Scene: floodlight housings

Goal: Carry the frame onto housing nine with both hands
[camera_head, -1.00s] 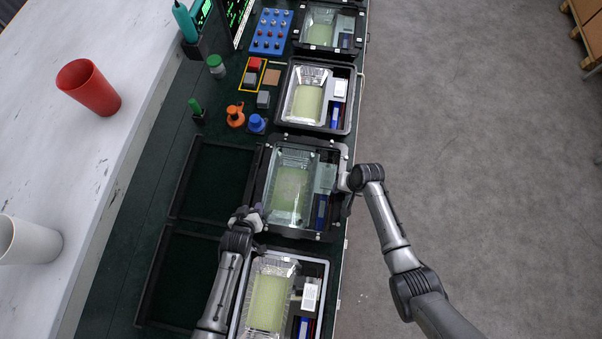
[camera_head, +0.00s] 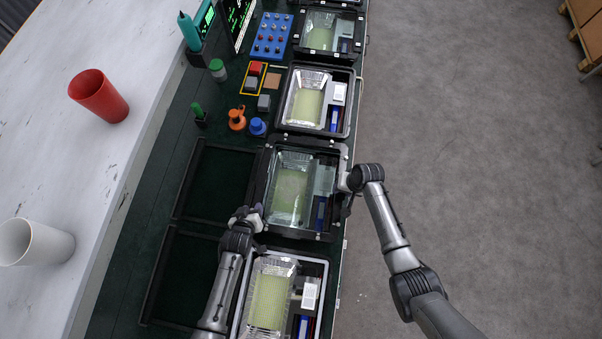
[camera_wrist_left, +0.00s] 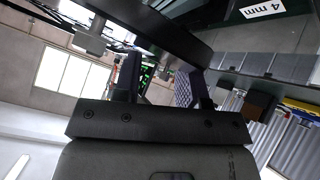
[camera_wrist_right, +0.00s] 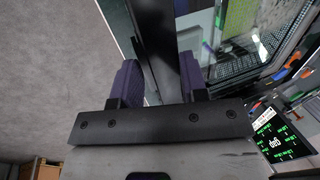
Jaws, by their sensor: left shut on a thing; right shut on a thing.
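The frame (camera_head: 300,234) is a black rectangular rim with a clear pane. In the head view it lies over the third housing from the top, whose pale green panel (camera_head: 290,190) shows through the pane. I cannot tell whether the frame touches the housing, and no number nine is readable. My left gripper (camera_head: 250,213) is shut on the frame's left side; its black bar (camera_wrist_left: 170,30) crosses the left wrist view. My right gripper (camera_head: 346,183) is shut on the opposite side, with the bar (camera_wrist_right: 155,35) between its fingers in the right wrist view.
An open housing (camera_head: 267,300) sits below, another (camera_head: 308,101) above, and a glazed one (camera_head: 320,38) beyond. Empty black trays (camera_head: 180,265) lie to the left. A red cup (camera_head: 99,96) and a white cup (camera_head: 38,243) stand on the white table. Open floor lies right.

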